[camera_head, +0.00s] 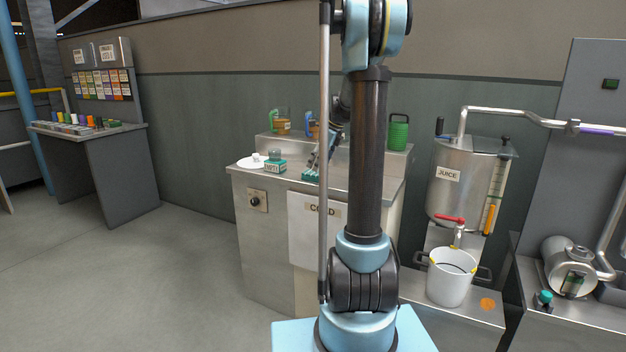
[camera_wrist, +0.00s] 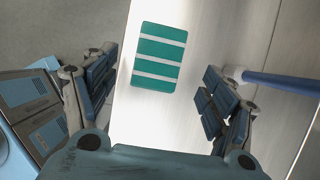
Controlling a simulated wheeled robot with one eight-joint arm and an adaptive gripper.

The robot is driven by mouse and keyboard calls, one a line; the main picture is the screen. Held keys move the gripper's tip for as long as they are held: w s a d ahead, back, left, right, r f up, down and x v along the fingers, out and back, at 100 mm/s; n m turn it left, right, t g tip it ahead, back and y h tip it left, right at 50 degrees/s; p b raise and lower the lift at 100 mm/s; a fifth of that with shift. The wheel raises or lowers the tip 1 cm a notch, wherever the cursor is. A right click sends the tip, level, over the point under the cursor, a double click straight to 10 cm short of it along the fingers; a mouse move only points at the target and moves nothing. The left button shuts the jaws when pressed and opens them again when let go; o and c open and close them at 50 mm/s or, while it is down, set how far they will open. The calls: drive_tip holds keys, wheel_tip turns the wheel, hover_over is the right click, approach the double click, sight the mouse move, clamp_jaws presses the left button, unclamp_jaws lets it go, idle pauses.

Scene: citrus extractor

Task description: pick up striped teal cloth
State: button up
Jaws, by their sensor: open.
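The striped teal cloth (camera_wrist: 159,57) lies flat on the metal counter in the wrist view, teal with white stripes. It sits between the two fingers of my gripper (camera_wrist: 158,68), which are spread wide and empty. In the head view the cloth (camera_head: 311,176) shows as a small teal patch near the counter's front edge. My gripper (camera_head: 318,160) is just above it there, partly hidden by my own arm. I cannot tell the exact height of the gripper over the cloth.
The counter (camera_head: 240,176) carries a white plate (camera_head: 251,162) and a labelled teal box (camera_head: 275,166) left of the cloth. A blue bar (camera_wrist: 280,82) lies beside the right finger in the wrist view.

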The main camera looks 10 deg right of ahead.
sight(315, 173)
drive_tip(key=x, duration=0.5)
drive_tip(key=c, duration=1.2)
